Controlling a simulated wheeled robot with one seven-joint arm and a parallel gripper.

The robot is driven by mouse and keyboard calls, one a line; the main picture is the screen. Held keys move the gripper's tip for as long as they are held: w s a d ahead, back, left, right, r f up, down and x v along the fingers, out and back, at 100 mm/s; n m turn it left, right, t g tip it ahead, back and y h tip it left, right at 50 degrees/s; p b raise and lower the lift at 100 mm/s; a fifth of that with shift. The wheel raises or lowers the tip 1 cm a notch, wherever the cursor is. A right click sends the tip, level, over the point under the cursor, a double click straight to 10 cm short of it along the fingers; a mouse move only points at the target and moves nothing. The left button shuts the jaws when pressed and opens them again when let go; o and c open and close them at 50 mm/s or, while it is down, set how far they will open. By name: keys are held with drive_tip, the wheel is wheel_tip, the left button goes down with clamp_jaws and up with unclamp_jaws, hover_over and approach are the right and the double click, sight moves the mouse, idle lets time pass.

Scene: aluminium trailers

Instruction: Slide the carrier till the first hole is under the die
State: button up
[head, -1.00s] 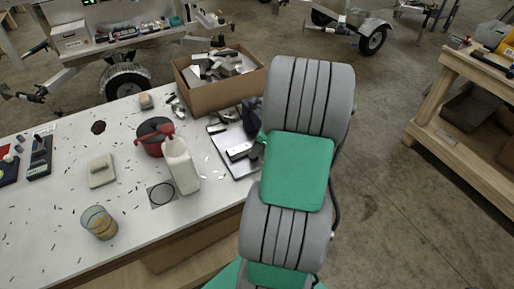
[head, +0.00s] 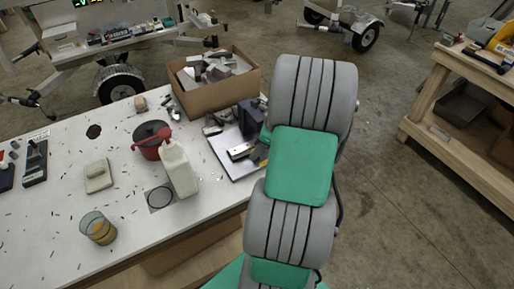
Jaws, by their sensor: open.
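A pale board with a dark edge (head: 222,151) lies at the table's right end. On it is a small grey metal and black piece (head: 240,151), which may be the carrier; its holes are too small to make out. A dark block (head: 250,117) stands just behind it, and I cannot tell if this holds the die. My green and grey arm covers the right side of this spot. My gripper is hidden behind the arm, so its place relative to the carrier does not show.
A cardboard box (head: 215,97) of metal offcuts stands behind the board. A white bottle (head: 178,170), a red pot (head: 151,141) and a glass of amber liquid (head: 98,228) stand to the left. Small dark bits litter the white table (head: 60,240). A wooden bench (head: 450,145) stands right.

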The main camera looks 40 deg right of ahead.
drive_tip(key=v, duration=0.7)
drive_tip(key=shift+r, duration=0.2)
